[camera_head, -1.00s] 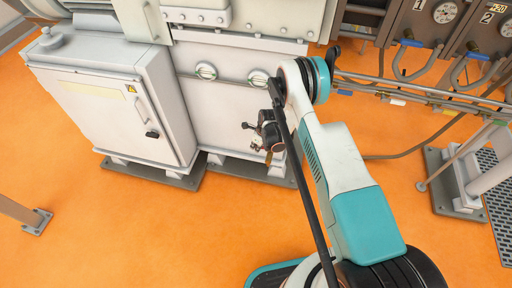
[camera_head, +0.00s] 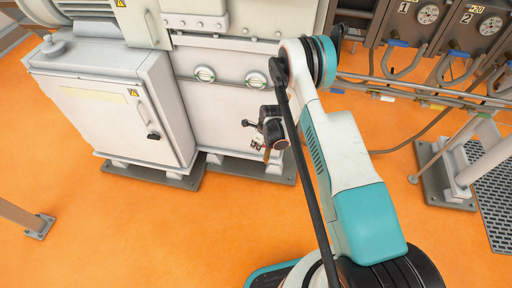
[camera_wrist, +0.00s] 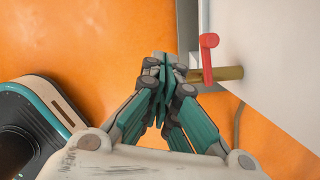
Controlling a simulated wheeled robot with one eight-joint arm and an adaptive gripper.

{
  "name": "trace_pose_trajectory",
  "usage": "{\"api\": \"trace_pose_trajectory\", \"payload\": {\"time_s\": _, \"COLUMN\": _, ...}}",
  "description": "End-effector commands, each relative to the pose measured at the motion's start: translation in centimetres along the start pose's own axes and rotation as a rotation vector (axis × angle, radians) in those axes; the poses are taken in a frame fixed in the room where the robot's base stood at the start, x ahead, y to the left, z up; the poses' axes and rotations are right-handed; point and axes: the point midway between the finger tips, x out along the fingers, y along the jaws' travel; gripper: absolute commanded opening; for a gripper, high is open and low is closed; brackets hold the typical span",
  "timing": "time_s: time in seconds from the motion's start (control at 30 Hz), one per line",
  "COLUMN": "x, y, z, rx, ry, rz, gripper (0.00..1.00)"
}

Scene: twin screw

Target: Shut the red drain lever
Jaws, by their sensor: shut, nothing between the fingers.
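The red drain lever (camera_wrist: 208,57) shows in the wrist view, on a brass-coloured pipe (camera_wrist: 228,73) that comes out of a white machine wall. The lever's long part runs roughly along the picture's height, across the pipe, with a bent end at the top. My gripper (camera_wrist: 163,62) is shut and empty, just left of the lever and near the pipe's free end. I cannot tell whether its fingertips touch the pipe. In the head view my gripper (camera_head: 266,150) is small and dark against the machine's lower front, and the red lever cannot be made out.
The white machine (camera_head: 225,110) stands behind my gripper, with a white cabinet (camera_head: 120,115) to its left. Pipes and gauges (camera_head: 430,14) are at the upper right. A post on a grey base (camera_head: 442,185) stands at the right. The orange floor (camera_head: 170,235) in front is clear.

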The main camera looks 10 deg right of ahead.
Motion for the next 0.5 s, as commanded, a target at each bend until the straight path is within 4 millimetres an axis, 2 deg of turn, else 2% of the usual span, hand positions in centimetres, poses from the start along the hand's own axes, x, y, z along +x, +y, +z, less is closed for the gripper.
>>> {"api": "trace_pose_trajectory", "payload": {"time_s": 0.03, "x": -0.76, "y": 0.12, "z": 0.09, "rx": 0.000, "ry": 0.000, "rz": 0.000, "gripper": 0.00}}
{"api": "trace_pose_trajectory", "payload": {"time_s": 0.17, "x": -1.52, "y": 0.29, "z": 0.14, "rx": 0.000, "ry": 0.000, "rz": 0.000, "gripper": 0.00}}
{"api": "trace_pose_trajectory", "payload": {"time_s": 0.5, "x": -1.65, "y": 0.33, "z": 0.15, "rx": 0.000, "ry": 0.000, "rz": 0.000, "gripper": 0.00}}
